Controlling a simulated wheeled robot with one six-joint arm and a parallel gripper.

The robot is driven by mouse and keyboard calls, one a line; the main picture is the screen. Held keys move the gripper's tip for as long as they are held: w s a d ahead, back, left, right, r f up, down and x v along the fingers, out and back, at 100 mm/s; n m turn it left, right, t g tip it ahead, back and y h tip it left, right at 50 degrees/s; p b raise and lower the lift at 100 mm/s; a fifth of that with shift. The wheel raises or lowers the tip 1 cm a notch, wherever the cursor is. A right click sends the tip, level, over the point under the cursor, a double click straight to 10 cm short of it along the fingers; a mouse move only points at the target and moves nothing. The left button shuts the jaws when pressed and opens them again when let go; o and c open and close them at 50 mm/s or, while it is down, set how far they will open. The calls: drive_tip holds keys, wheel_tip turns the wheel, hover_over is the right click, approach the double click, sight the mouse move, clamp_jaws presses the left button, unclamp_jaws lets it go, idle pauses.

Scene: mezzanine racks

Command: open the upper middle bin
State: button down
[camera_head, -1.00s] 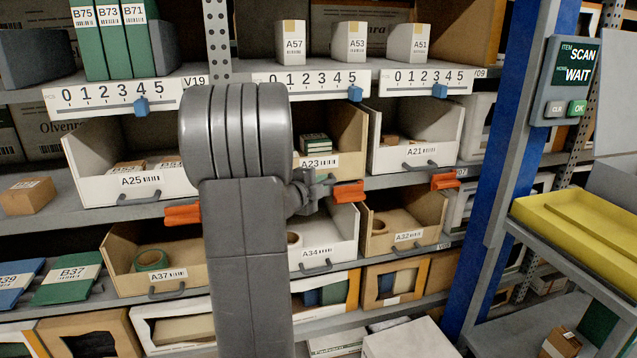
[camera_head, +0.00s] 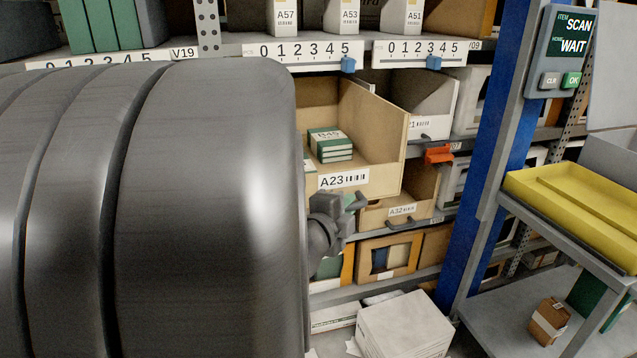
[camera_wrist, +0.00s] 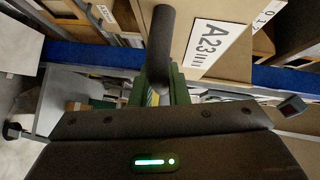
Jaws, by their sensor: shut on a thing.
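The upper middle bin (camera_head: 383,180), tan with an A23 label, stands well out from its shelf in the head view. Green-and-white boxes (camera_head: 330,143) marked B45 lie inside it. My gripper (camera_head: 350,203) is at its front, just below the label, partly hidden by my arm. In the wrist view my gripper (camera_wrist: 162,92) is shut on the bin's dark bar handle (camera_wrist: 160,48). The bin's label and front (camera_wrist: 243,68) also show there. The bin's left side is hidden behind my arm in the head view.
Bin A21 (camera_head: 440,90) is at the right, partly covered by the pulled-out bin. Bin A32 (camera_head: 425,195) is below. An orange clip (camera_head: 438,155) is on the shelf edge. A blue post (camera_head: 490,170) and a cart with a yellow tray (camera_head: 570,200) stand at the right.

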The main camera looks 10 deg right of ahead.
drive_tip(key=shift+s, duration=1.95)
drive_tip(key=c, duration=1.4)
unclamp_jaws()
